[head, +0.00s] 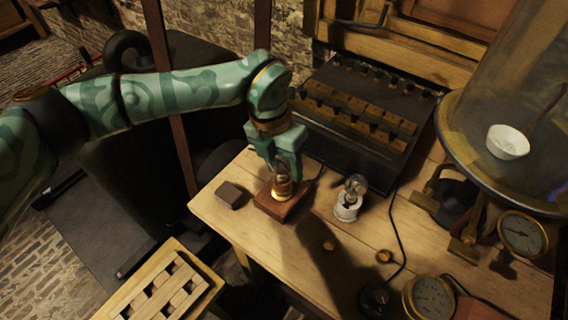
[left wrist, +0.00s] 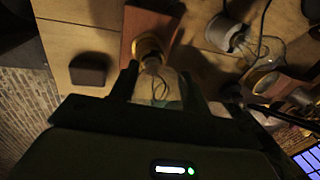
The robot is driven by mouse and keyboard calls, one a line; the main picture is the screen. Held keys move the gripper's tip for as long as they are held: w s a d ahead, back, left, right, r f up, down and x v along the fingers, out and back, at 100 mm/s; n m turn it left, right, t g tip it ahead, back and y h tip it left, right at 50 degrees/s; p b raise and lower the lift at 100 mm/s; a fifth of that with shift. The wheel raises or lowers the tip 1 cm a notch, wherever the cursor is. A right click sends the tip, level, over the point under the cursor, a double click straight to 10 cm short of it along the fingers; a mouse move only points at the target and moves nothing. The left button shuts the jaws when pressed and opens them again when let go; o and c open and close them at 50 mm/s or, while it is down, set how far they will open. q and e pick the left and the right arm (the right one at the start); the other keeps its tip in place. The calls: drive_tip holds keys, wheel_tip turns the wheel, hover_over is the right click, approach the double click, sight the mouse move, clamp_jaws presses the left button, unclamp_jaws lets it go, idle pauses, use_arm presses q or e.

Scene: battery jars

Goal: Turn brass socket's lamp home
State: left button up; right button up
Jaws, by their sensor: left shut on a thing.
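The brass socket (head: 283,192) stands on a reddish wooden block (head: 277,209) near the table's left front part. My left gripper (head: 281,172) comes down over it from above and is shut on the lamp (left wrist: 157,86). In the left wrist view the clear glass lamp, with a filament inside, sits between the two dark fingers, its base at the mouth of the brass socket (left wrist: 149,45). How far the lamp is screwed in cannot be told. The fingers hide most of the lamp in the head view. My right gripper is not in view.
A white socket with a clear bulb (head: 349,199) stands just right of the block. A small dark block (head: 229,194) lies left of it. Behind is a dark switch box (head: 365,115); gauges (head: 522,234) and a glass dome (head: 500,100) stand right. A slotted wooden crate (head: 160,285) is at lower left.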

use_arm(q)
drive_tip(key=shift+m, duration=0.8)
drive_tip(key=shift+f+m+g+y+b, duration=0.15)
drive_tip(key=shift+m+g+y+b, duration=0.3)
drive_tip(key=shift+m, duration=0.65)
drive_tip(key=m+b, duration=0.1)
drive_tip(key=m, duration=0.2)
drive_tip(key=shift+m+y, duration=0.25)
drive_tip(key=shift+m, duration=0.35)
